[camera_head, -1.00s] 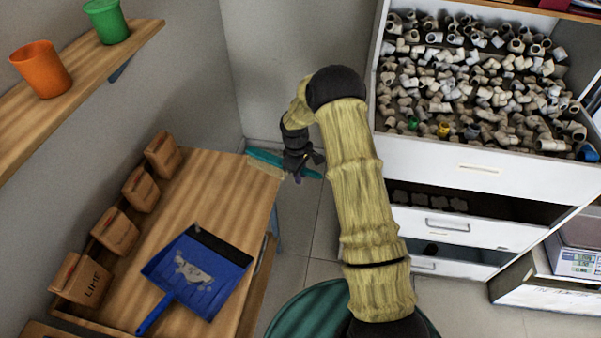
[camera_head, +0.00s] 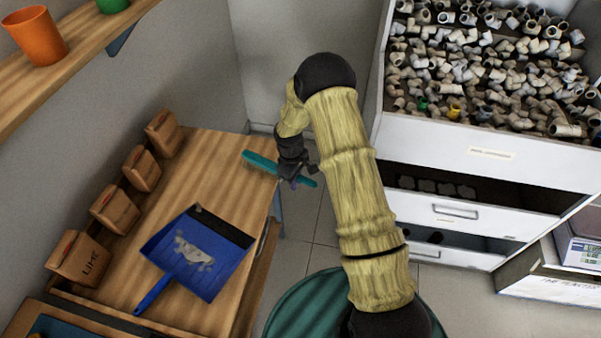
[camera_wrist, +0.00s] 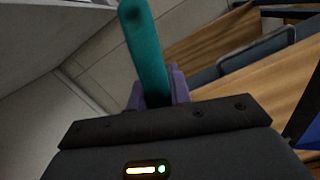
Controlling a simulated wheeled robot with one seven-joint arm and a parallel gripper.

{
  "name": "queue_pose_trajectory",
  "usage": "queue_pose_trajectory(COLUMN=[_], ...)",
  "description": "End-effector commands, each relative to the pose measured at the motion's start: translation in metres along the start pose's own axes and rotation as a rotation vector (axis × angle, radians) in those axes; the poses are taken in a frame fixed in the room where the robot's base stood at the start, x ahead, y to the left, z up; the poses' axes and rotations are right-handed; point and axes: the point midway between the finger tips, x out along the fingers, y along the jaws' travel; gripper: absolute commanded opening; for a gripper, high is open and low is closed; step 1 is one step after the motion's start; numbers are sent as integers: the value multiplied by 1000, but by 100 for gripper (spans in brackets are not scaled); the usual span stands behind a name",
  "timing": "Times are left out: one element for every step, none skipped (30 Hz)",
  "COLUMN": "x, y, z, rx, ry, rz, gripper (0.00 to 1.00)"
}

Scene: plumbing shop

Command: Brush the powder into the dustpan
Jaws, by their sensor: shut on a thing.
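My gripper (camera_head: 299,178) is shut on a teal brush (camera_head: 259,161), above the far right corner of the wooden bench and partly past its edge. The brush handle (camera_wrist: 145,45) rises between the fingers in the wrist view. Its bristles are not clearly seen now. The blue dustpan (camera_head: 226,275) lies on the bench, its dark lip facing the far side and its handle toward the near left. Pale powder (camera_head: 193,251) lies in a patch on the dustpan's bed. The gripper and brush are apart from the dustpan, farther back and to its right.
Several brown boxes (camera_head: 112,212), one marked LIME, stand along the bench's left side. An orange cup (camera_head: 38,37) and a green cup (camera_head: 112,4) sit on a wall shelf. A white drawer cabinet (camera_head: 480,160) with pipe fittings stands right. The bench (camera_head: 205,165) is clear behind the dustpan.

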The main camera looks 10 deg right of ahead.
Motion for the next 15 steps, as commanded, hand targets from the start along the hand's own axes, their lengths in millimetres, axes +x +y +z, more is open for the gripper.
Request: queue_pose_trajectory(x=[1,1,1,1,1,1,1,1,1,1,1,1,1,1,1], y=[-8,-12,-16,-19,-23,-28,-31,-34,-38,-42,-45,-50,-53,-56,-61], z=[0,0,0,0,0,0,0,0,0,0,0,0,0,0,0], rx=[-6,-6,-5,-4,-5,-6,-6,-5,-5,-5,-6,-6,-5,-5,-5], ry=[-3,-3,-3,-3,-3,-3,-3,-3,-2,-3,-3,-2,-2,-2,-2], rz=[-3,-3,-3,-3,-3,-3,-3,-3,-3,-3,-3,-2,-2,-2,-2], gripper=[0,0,0,0,0,0,0,0,0,0,0,0,0,0,0])
